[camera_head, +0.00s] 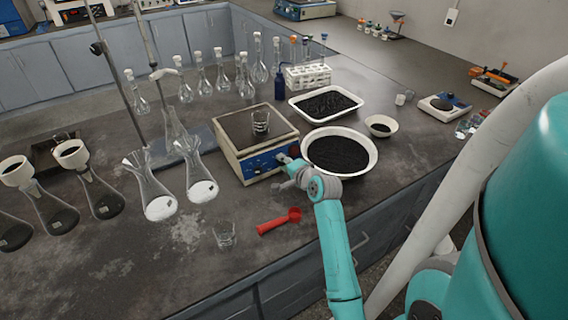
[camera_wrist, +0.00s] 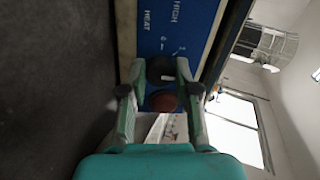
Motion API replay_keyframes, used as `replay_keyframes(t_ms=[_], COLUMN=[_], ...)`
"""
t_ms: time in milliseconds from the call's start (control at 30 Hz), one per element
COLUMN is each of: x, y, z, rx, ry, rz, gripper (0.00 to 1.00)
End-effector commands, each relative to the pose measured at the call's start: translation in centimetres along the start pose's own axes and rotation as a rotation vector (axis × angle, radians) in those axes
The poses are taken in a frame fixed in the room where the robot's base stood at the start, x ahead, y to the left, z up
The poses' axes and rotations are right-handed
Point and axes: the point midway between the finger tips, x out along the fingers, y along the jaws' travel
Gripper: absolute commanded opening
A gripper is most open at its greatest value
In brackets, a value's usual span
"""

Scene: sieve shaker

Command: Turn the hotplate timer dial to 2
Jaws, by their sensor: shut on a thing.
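The hotplate (camera_head: 248,130) stands on the bench with a beaker (camera_head: 261,121) on its top plate. Its blue front panel (camera_head: 262,162) faces my arm. My gripper (camera_head: 287,171) is at the right end of that panel. In the wrist view, the fingertips close around a dark round dial (camera_wrist: 160,66) on the blue panel. The words HIGH and HEAT and some small scale marks show beside it. A reddish round part (camera_wrist: 162,101) sits between the fingers, nearer the camera; I cannot tell what it is. The dial's setting is not readable.
A round white dish of black grains (camera_head: 340,174) stands close right of the gripper. A red scoop (camera_head: 279,222) and a small glass (camera_head: 224,236) lie in front. Conical flasks (camera_head: 201,178) stand left of the hotplate. A white tray (camera_head: 302,116) is behind right.

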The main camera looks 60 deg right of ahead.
Motion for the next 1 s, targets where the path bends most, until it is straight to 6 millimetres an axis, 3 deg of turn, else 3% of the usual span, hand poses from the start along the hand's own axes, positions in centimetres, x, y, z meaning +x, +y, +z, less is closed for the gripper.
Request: replay_keyframes(t_ms=[333,367,433,767,1000], x=[0.0,0.0,0.0,-0.1,-2.8], y=[0.1,0.1,0.1,0.0,0.1], z=[0.0,0.0,0.0,0.0,0.0], rx=[0.001,0.001,0.001,0.001,0.001], ry=[0.0,0.0,0.0,0.0,0.002], rz=[0.001,0.001,0.001,0.001,0.0], gripper=[0.0,0.38,0.56,0.56,0.56])
